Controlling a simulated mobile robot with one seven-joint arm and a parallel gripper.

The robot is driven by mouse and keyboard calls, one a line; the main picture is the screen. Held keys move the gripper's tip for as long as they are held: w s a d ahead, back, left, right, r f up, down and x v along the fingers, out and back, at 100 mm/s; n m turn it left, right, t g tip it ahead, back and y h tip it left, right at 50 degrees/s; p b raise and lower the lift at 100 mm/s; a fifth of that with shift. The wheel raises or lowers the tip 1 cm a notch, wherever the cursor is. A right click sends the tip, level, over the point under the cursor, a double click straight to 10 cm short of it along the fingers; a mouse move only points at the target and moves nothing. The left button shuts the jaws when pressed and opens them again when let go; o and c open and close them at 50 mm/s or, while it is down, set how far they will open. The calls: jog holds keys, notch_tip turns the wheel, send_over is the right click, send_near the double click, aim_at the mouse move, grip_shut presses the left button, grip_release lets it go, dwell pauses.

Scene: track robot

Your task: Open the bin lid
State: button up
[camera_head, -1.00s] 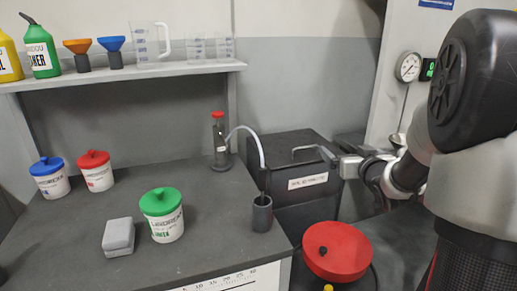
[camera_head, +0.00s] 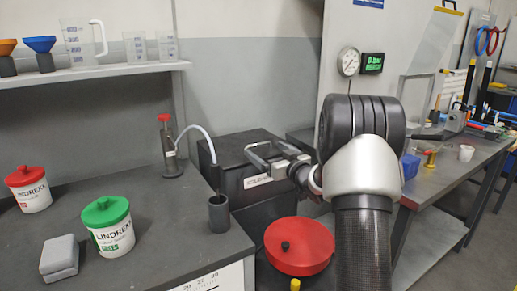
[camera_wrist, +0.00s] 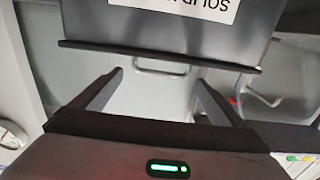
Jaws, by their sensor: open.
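The bin is a dark grey box (camera_head: 230,150) at the back, right of the bench, with a white label on its front. Its top looks flat and closed, partly hidden by my gripper. My gripper (camera_head: 265,155) is at the bin's upper front edge, with its two fingers apart. In the wrist view, the bin front (camera_wrist: 130,25) with its upside-down label fills the top, ending in a dark lid edge (camera_wrist: 160,57). A thin grey U-shaped handle (camera_wrist: 150,71) lies beyond that edge. My open fingers (camera_wrist: 158,85) are on either side of it; contact cannot be told.
A red round lid (camera_head: 300,246) is in front of the bin. A pump bottle (camera_head: 168,145) with a hose and a grey cup (camera_head: 219,213) stand at the bench's right side. White tubs, one green-lidded (camera_head: 108,225), stand further left. A gauge (camera_head: 348,62) hangs behind.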

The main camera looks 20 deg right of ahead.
aim_at(259, 145)
jog(key=w, duration=0.3)
jog(key=w+a, duration=0.1)
jog(key=w, duration=0.2)
jog(key=shift+a+b, duration=0.1)
jog(key=shift+b, duration=0.25)
jog(key=shift+s, duration=0.1)
jog(key=c, duration=1.2)
jog(key=shift+r, duration=0.15)
